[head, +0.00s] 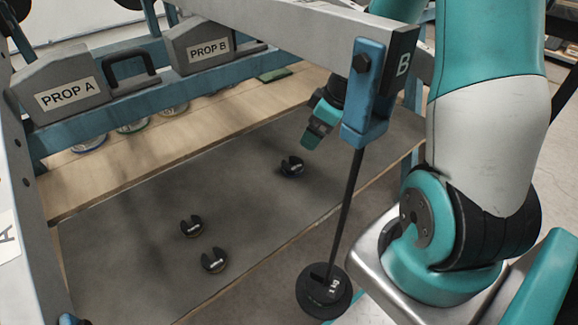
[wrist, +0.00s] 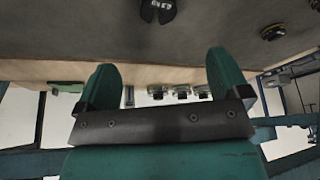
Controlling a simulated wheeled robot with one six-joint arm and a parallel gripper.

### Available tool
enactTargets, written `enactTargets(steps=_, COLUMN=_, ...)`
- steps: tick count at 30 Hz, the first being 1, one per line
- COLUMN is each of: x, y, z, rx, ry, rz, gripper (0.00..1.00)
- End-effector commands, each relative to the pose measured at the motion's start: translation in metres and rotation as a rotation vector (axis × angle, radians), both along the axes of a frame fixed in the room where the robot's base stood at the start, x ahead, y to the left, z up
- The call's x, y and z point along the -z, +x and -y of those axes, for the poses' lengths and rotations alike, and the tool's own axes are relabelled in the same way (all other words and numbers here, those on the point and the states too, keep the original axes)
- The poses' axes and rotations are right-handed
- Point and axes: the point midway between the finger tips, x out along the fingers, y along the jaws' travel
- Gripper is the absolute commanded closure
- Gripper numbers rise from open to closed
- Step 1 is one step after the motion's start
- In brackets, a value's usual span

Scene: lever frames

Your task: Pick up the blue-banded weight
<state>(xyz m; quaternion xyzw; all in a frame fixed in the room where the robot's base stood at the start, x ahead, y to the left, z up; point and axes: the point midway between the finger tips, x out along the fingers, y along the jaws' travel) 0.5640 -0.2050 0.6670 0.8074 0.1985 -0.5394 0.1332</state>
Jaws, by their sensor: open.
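Several black slotted weights lie on the grey mat: one at the right (head: 292,166), one at the left (head: 192,226) and one nearer (head: 214,260). I cannot make out a blue band on any of them, so I cannot tell which is the blue-banded weight. My gripper (head: 318,128) hangs above the mat near the right-hand weight, apart from it, partly hidden by the blue end bracket. In the wrist view my gripper (wrist: 164,78) has its two fingers wide apart with nothing between them. A dark slotted weight (wrist: 158,11) shows beyond them at the top edge, cut off.
A grey beam marked B ends in a blue bracket (head: 365,90), with a rod and black disc stack (head: 323,294) hanging from it beside my arm. Blocks PROP A (head: 66,96) and PROP B (head: 208,50) stand on the blue rail behind. Small rimmed discs (head: 133,127) sit below it.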

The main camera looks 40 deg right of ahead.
Motion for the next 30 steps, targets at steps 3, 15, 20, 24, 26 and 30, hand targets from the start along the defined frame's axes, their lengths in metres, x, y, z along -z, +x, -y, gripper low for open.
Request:
enactTargets(steps=3, x=0.033, y=0.010, z=-0.006, rx=-0.003, ry=0.002, rz=-0.005, gripper=0.06)
enactTargets(steps=15, x=0.089, y=0.033, z=-0.017, rx=0.000, ry=0.001, rz=0.000, gripper=0.06)
enactTargets(steps=20, x=0.097, y=0.036, z=-0.018, rx=0.000, ry=0.001, rz=0.000, gripper=0.06)
enactTargets(steps=24, x=0.116, y=0.044, z=-0.019, rx=-0.002, ry=0.001, rz=-0.002, gripper=0.06)
enactTargets(steps=26, x=0.126, y=0.047, z=-0.021, rx=-0.001, ry=0.002, rz=-0.003, gripper=0.06)
enactTargets(steps=30, x=0.138, y=0.053, z=-0.024, rx=-0.001, ry=0.000, rz=-0.001, gripper=0.06)
